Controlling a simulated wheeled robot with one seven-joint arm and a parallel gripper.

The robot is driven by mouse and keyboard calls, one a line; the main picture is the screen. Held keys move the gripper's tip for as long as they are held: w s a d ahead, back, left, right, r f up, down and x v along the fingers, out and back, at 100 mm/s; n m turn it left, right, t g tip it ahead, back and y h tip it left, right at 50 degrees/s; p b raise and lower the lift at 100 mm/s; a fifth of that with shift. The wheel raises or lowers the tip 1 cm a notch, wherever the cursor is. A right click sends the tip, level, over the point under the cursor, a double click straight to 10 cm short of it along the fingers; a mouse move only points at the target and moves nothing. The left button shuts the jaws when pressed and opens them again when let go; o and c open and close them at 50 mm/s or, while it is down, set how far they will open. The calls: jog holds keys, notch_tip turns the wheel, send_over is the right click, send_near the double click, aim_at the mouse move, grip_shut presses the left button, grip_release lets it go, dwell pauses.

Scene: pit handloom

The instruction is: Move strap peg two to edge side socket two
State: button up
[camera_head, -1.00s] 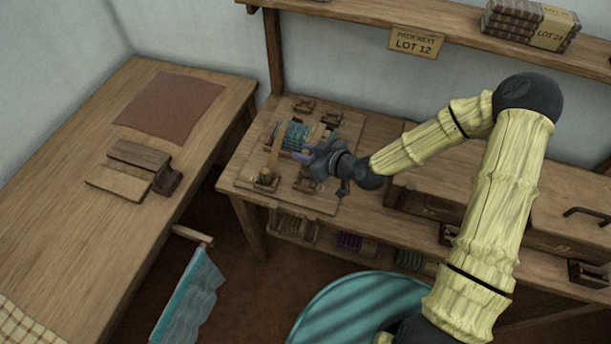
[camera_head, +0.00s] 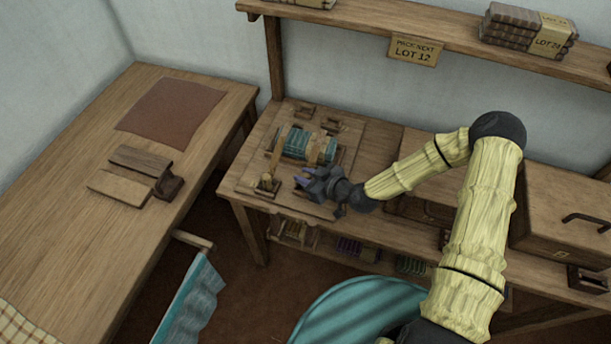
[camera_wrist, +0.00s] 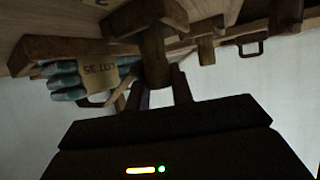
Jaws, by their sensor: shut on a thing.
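My gripper (camera_head: 308,180) is low at the front right of the wooden board on the bench, in front of a teal cloth roll (camera_head: 297,144). In the wrist view its two dark fingers (camera_wrist: 160,88) are shut on a brown wooden peg (camera_wrist: 153,58), which I take as strap peg two. In the head view the fingers hide the peg. Whether the peg's far end sits in a socket cannot be told. Small wooden socket blocks stand at the back (camera_head: 304,110) and front left (camera_head: 266,184) of the board. Which is edge side socket two is unclear.
The roll shows a tan LOT 35 band (camera_wrist: 102,75) in the wrist view. A closed wooden box (camera_head: 560,215) is at the right, a shelf (camera_head: 370,20) above. The left table (camera_head: 70,200) stands apart.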

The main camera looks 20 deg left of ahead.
jog(key=shift+f, duration=0.2)
jog(key=shift+f, duration=0.2)
jog(key=o, duration=1)
jog(key=shift+r, duration=0.1)
jog(key=shift+r, duration=0.1)
jog(key=b+v, duration=0.2)
jog(key=v, duration=1)
jog(key=shift+s, duration=0.1)
